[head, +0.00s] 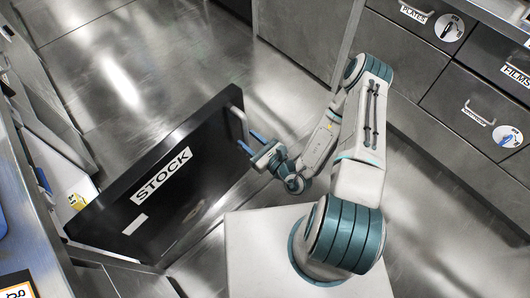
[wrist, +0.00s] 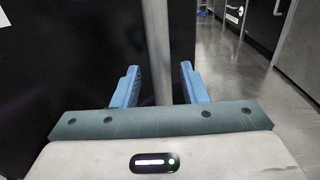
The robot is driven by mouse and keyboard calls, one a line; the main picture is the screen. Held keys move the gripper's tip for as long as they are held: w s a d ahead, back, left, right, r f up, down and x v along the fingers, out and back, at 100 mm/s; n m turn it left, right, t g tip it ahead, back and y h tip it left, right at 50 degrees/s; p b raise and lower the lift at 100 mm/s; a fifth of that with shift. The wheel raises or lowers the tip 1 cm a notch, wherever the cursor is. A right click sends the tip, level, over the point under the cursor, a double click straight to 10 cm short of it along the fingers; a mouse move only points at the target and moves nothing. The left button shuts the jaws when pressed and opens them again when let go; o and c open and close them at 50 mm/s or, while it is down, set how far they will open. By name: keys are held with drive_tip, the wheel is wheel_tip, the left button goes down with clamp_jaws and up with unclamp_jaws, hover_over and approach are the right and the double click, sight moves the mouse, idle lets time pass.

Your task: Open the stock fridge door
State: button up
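The black stock fridge door (head: 185,205), with a white STOCK label (head: 162,174), stands swung out from its cabinet in the head view. Its grey vertical bar handle (head: 238,124) is near the free edge, and it also shows in the wrist view (wrist: 157,40). My gripper (head: 256,145) is at the handle. In the wrist view, its blue fingers (wrist: 160,76) are apart on either side of the bar, with a small gap visible on each side. The bar's lower part is hidden behind the gripper body.
The fridge's pale interior (head: 55,165) shows behind the door, with a yellow-marked item (head: 77,201) inside. A bank of grey drawers (head: 455,65) stands at the right. The metal floor (head: 140,70) beyond the door is clear.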

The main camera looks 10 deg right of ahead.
drive_tip(key=p+v, duration=0.1)
drive_tip(key=v, duration=1)
drive_tip(key=shift+s, duration=0.4)
drive_tip(key=shift+d, duration=0.15)
drive_tip(key=s+a+r+n+g+y+p, duration=0.15)
drive_tip(key=r+n+g+p, duration=0.35)
drive_tip(key=r+n+g, duration=0.75)
drive_tip(key=s+a+r+n+g+y+p, duration=0.15)
drive_tip(key=r+n+g+p, duration=0.45)
drive_tip(key=r, duration=1.1)
drive_tip(key=d+r+n+t+h+p, duration=0.2)
drive_tip(key=d+r+n+h+p, duration=0.1)
drive_tip(key=r, duration=0.5)
drive_tip(key=s+d+r+n+t+h+p, duration=0.1)
drive_tip(key=d+r+n+t+h+p, duration=0.2)
drive_tip(key=r+h, duration=0.3)
drive_tip(key=d+r+n+t+h+p, duration=0.2)
drive_tip(key=r+h, duration=0.3)
drive_tip(key=r, duration=0.6)
drive_tip(key=shift+s+d+n+p, duration=0.2)
drive_tip(key=shift+d+n+p, duration=0.5)
drive_tip(key=shift+n+p, duration=0.1)
drive_tip(key=shift+r, duration=0.15)
